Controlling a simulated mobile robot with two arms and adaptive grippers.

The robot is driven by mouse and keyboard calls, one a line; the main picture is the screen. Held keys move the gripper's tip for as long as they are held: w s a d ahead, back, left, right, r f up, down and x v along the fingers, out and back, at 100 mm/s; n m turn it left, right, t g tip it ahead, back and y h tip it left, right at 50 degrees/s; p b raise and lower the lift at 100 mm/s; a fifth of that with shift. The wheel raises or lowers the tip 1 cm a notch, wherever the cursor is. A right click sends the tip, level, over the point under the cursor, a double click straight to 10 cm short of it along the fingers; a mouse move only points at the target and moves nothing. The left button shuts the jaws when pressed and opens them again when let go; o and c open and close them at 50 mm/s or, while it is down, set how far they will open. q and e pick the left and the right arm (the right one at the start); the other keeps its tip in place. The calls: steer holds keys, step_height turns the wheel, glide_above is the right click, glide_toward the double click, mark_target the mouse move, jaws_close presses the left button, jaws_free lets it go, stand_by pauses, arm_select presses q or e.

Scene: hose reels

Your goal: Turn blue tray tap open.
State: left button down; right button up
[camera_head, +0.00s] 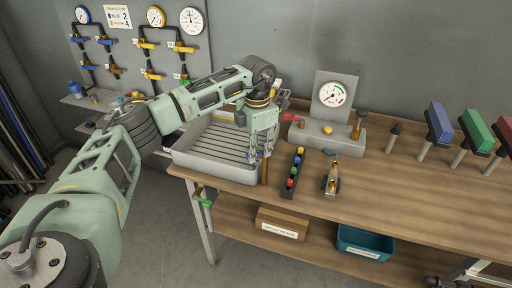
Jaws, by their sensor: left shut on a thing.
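My left arm reaches over the pale grey tray (195,160) on the wooden bench. My left gripper (261,154) points down at the tray's front right corner. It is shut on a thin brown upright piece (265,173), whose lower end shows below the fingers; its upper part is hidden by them. A green-handled tap (203,201) shows below the tray's front left edge. My right gripper is not in view.
A black strip of coloured knobs (292,178) and a brass fitting (332,178) stand just right of the gripper. Behind them is a gauge block (344,139) with a red lever (292,117). The front right bench is clear.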

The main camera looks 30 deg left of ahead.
arm_select(q)
steer(key=shift+d+r+n, duration=0.1)
steer(key=shift+d+n, duration=0.15)
steer(key=shift+n, duration=0.9)
steer(key=shift+d+r+n, duration=0.1)
steer(key=shift+d+n, duration=0.2)
steer(key=shift+n, duration=0.9)
steer(key=shift+d+n, duration=0.25)
steer(key=shift+n, duration=0.9)
steer(key=c, duration=2)
jaws_free()
steer(key=o, duration=0.3)
steer(key=shift+s+f, duration=0.1)
step_height(320, 180, up, 12)
steer(key=shift+d+f, duration=0.1)
